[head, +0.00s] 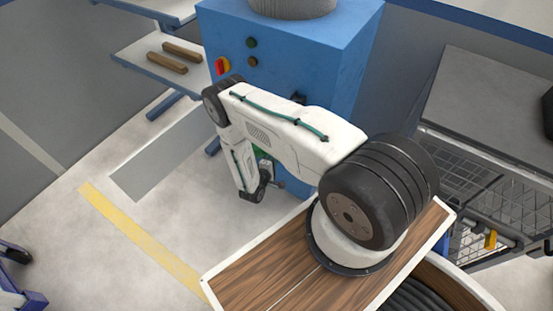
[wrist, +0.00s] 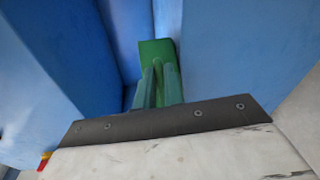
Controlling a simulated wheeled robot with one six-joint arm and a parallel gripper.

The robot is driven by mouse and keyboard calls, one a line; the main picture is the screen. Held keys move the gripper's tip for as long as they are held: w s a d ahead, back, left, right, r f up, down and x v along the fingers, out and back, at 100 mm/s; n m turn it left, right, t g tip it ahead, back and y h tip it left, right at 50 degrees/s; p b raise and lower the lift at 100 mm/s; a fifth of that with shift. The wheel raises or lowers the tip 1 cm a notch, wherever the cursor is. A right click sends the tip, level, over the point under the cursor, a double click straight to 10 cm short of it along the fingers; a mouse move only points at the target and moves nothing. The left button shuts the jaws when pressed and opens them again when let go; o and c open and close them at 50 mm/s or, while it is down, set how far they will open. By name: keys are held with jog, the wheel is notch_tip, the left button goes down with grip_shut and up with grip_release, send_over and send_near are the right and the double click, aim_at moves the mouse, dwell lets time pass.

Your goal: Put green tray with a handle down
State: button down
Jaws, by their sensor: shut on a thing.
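In the wrist view, my gripper (wrist: 159,68) is shut on a green piece (wrist: 157,48), which I take to be part of the green tray with a handle. Only a small block of it shows, beyond and between the two grey-green fingers. Blue walls stand close around it, and I cannot tell whether it touches them. In the head view, a small patch of green (head: 261,155) shows behind my folded arm, beside the front of the blue machine. My arm hides most of the gripper and the tray there.
The blue machine (head: 285,60) stands directly behind my arm, with buttons on its front. A shelf unit with two brown bars (head: 175,57) is at the upper left. A grey-topped wire rack (head: 490,95) stands at the right. The floor (head: 150,215) at the left is open.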

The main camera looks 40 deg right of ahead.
jog(key=c, duration=1.5)
grip_release()
